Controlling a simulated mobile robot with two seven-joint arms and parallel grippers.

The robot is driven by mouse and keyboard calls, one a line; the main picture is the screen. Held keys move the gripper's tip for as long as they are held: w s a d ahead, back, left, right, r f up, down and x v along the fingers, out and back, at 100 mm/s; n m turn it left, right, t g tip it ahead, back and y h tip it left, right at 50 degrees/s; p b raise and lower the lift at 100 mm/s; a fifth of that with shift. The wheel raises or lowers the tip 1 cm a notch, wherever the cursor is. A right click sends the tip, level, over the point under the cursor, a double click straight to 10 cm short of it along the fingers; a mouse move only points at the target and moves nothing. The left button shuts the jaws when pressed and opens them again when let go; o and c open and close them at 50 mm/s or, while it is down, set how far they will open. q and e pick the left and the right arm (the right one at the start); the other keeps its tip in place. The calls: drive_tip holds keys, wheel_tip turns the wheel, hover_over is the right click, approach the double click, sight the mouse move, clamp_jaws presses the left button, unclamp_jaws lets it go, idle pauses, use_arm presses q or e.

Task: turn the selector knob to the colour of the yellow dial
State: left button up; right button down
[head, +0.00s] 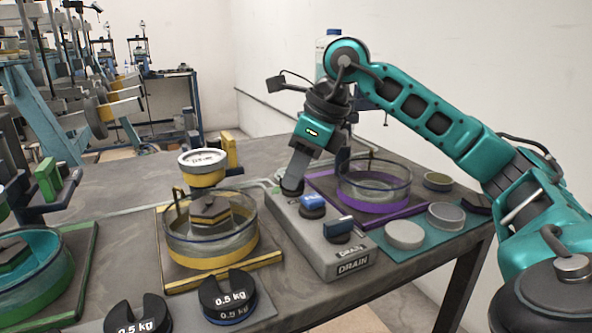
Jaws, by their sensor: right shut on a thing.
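The yellow dial (203,160) has a round white face with dark print on a yellow body and stands behind the yellow-based dish. A long grey box (345,262) marked DRAIN lies right of centre. Which knob is the selector, I cannot tell. My left gripper is not in view.
Two black 0.5 kg weights (228,290) lie in front. Pale discs (404,235) lie on a teal mat at right, near the table edge.

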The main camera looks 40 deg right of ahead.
drive_tip(key=m+h+p, duration=0.1)
drive_tip(key=m, duration=0.1)
drive_tip(key=m+h+p, duration=0.1)
drive_tip(key=m+p, duration=0.1)
drive_tip(key=m, duration=0.1)
drive_tip(key=shift+a+r+t, duration=0.1)
drive_tip(key=shift+a+t, duration=0.1)
drive_tip(key=shift+t, duration=0.1)
drive_tip(key=shift+m+h+p, duration=0.8)
drive_tip(key=shift+m+p, duration=0.15)
drive_tip(key=shift+m, duration=1.35)
drive_tip(key=c, duration=1.2)
unclamp_jaws()
drive_tip(key=shift+o, duration=0.2)
